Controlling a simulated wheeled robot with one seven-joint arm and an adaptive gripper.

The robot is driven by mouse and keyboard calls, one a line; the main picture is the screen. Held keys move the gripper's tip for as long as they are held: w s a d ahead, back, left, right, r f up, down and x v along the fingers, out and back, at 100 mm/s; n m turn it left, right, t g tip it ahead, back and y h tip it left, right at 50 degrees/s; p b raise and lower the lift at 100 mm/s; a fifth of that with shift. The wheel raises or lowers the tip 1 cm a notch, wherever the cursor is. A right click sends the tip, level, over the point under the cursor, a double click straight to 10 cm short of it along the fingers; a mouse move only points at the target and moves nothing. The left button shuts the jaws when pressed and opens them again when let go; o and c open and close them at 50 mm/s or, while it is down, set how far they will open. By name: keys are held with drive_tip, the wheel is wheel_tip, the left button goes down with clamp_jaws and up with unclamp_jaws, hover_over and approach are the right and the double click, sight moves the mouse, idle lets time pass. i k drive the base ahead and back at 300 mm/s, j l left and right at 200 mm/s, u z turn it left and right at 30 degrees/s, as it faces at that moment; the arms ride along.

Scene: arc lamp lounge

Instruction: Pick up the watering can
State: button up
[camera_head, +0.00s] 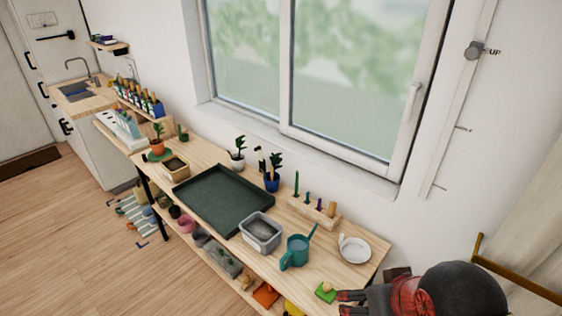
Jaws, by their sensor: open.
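The teal watering can (296,252) stands upright on the wooden bench (372,262), toward its right end. Its spout points up to the right and its handle side faces the front left. My gripper (343,303) is at the lower right of the view, to the right of and nearer than the can. Its dark fingers point left and are apart, with nothing seen between them. It does not touch the can. Part of my gripper is cut off by the bottom edge of the view.
A grey tub (260,236) stands just left of the can, and a white dish (355,251) lies to its right. A wooden rack (314,211) is behind it. A green pad (326,293) lies near my fingers. A dark green tray (223,197) fills the bench's middle.

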sight(297, 245)
drive_tip(key=k+z, duration=0.35)
drive_tip(key=z, duration=0.15)
drive_tip(key=k+l+z, duration=0.15)
drive_tip(key=k+z, duration=0.15)
drive_tip(key=z, duration=0.2)
